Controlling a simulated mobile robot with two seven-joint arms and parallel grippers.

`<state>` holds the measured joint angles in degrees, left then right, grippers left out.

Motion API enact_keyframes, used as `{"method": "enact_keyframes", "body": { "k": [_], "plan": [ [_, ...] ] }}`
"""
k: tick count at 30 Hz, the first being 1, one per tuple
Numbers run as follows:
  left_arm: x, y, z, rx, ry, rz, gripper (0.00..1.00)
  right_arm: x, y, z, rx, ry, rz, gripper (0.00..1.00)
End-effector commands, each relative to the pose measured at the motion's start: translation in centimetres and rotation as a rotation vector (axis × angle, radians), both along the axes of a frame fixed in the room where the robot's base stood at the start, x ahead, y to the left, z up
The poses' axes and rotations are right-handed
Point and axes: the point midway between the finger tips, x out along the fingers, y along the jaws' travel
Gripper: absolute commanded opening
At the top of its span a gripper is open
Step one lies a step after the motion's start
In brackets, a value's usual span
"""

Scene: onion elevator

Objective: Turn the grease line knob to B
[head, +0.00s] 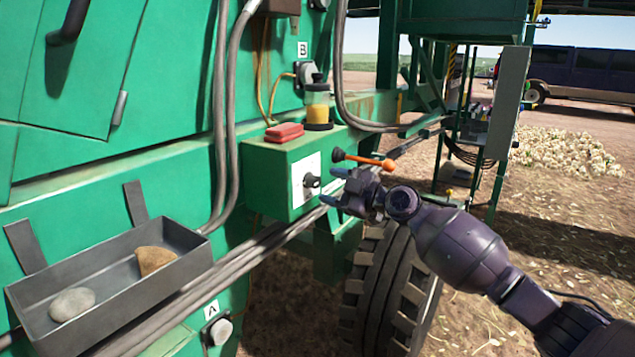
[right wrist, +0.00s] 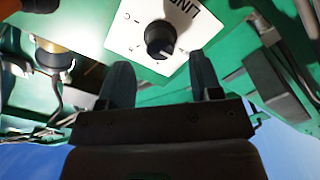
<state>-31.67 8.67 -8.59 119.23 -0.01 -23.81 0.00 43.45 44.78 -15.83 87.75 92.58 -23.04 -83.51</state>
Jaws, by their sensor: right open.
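The black grease line knob (head: 312,181) sits on a white label plate (head: 299,184) on the side of a green box (head: 275,175). In the right wrist view the knob (right wrist: 160,38) shows a small pale mark on its lower edge, and the plate's lettering is partly cut off. My right gripper (head: 335,186) is open and empty, its fingertips just right of the knob and apart from it. In the right wrist view its two fingers (right wrist: 161,78) stand either side below the knob. Which letter the knob points to cannot be told. My left gripper is not in view.
An orange-handled tool (head: 370,161) sticks out just above my right gripper. A red block (head: 284,132) and a yellow grease cup (head: 317,106) stand above the box. A grey tray (head: 110,285) holds stones. Labels B (head: 303,49) and A (head: 211,310) mark fittings. A tyre (head: 385,290) is below.

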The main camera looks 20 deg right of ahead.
Motion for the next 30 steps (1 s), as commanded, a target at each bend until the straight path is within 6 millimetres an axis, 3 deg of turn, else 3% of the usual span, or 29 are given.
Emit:
{"method": "enact_keyframes", "body": {
  "k": [9, 21, 30],
  "plan": [
    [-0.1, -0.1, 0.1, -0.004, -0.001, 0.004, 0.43, 3.1, 2.4, 0.0, 0.001, 0.002, 0.001, 0.58],
    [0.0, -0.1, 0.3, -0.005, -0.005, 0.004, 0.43, 3.5, 2.8, -0.1, 0.0, 0.001, -0.001, 0.58],
    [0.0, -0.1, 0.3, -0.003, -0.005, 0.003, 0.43, 3.5, 2.8, -0.1, 0.0, 0.001, -0.001, 0.14]
  ]
}}
